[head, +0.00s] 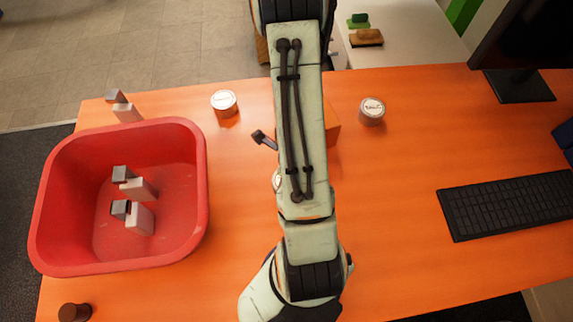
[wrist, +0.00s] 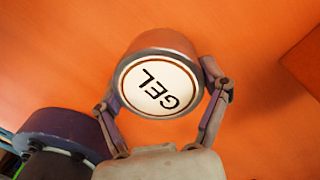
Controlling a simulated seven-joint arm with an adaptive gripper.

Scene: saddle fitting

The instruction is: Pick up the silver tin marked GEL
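The silver tin marked GEL (wrist: 160,88) has a white round label with a dark ring, and its lid faces the camera in the wrist view. My gripper (wrist: 161,84) has one finger on each side of the tin, with the tin centred between them. The fingertips lie at or very near its sides; I cannot tell if they press on it. In the head view my arm hides most of the gripper. A pale tin lid (head: 276,180) peeks out at the arm's left edge there, its lettering unreadable.
Two other labelled tins, one at left (head: 224,103) and one at right (head: 372,111), stand on the orange table (head: 400,200). An orange block (head: 333,125) is partly behind my arm. A red tub (head: 185,170) stands left, a keyboard (head: 510,203) right.

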